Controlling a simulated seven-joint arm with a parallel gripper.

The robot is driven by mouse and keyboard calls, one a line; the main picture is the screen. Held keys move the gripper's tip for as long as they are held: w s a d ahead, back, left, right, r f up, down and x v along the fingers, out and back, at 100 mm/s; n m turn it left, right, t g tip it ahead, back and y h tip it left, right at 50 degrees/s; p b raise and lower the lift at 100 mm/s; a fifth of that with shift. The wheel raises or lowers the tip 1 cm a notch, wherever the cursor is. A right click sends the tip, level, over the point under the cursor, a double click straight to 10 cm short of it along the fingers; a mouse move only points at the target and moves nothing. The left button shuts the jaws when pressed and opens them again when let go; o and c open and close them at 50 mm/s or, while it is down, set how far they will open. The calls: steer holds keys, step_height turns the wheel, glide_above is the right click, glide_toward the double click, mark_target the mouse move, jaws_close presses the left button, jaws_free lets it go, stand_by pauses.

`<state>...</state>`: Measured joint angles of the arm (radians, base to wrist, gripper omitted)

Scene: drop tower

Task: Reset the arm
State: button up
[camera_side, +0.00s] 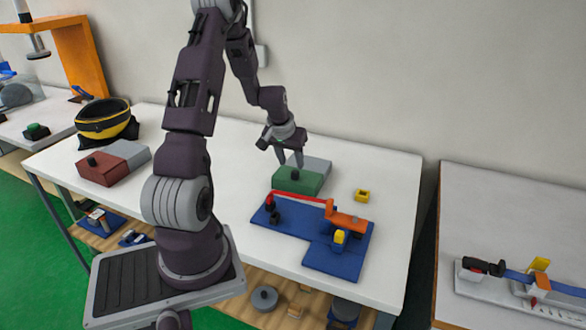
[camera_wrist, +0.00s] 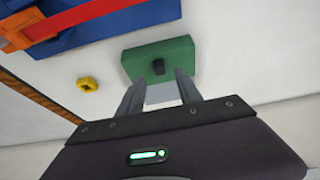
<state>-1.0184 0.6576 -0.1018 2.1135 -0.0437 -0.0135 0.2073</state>
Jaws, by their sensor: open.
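My gripper (camera_side: 290,160) points down above the green block (camera_side: 300,180), whose upright black knob (camera_side: 296,176) shows close to the fingers. In the wrist view my gripper (camera_wrist: 156,88) is open, and the black knob (camera_wrist: 158,66) of the green block (camera_wrist: 160,56) appears just beyond and between the fingertips. Nothing is visibly held. I cannot tell whether the fingers touch the knob. A grey part (camera_side: 316,164) sits behind the green block.
A blue base (camera_side: 335,262) with a red lever (camera_side: 300,198) and an orange piece (camera_side: 347,219) lies in front. A small yellow block (camera_side: 361,196) lies to its right. A red-and-grey block (camera_side: 104,170) and yellow-black headgear (camera_side: 103,120) are at left. The table's back right is clear.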

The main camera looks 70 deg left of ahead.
steer(key=shift+v, duration=0.85)
steer(key=d+r+m+t+h, duration=0.1)
steer(key=d+r+m, duration=0.2)
steer(key=d+r, duration=0.65)
steer(key=d+r+m+t, duration=0.1)
steer(key=d+r+m, duration=0.1)
steer(key=d+r, duration=0.8)
steer(key=s+d+m+h, duration=0.2)
steer(key=s+d+m, duration=0.2)
steer(key=s+d, duration=1.1)
steer(key=shift+d+r, duration=0.45)
steer(key=shift+d, duration=0.1)
